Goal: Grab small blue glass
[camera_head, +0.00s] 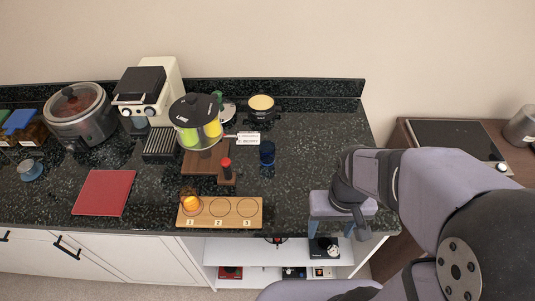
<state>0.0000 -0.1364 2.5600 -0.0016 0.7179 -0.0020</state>
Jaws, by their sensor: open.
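A small dark blue glass (267,154) stands upright on the black speckled counter, right of the wooden board. My gripper (337,231) is at the counter's front edge, to the right of the glass and nearer the front. It points downward with its two fingers apart and nothing visible between them. It is well clear of the glass. The glass is not covered by my arm.
A wooden board (196,162) holds a small red-topped item (226,169) close left of the glass. A white label card (248,138) is just behind the glass. A numbered wooden tray (246,223) lies in front. The counter (315,140) is clear to the glass's right.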

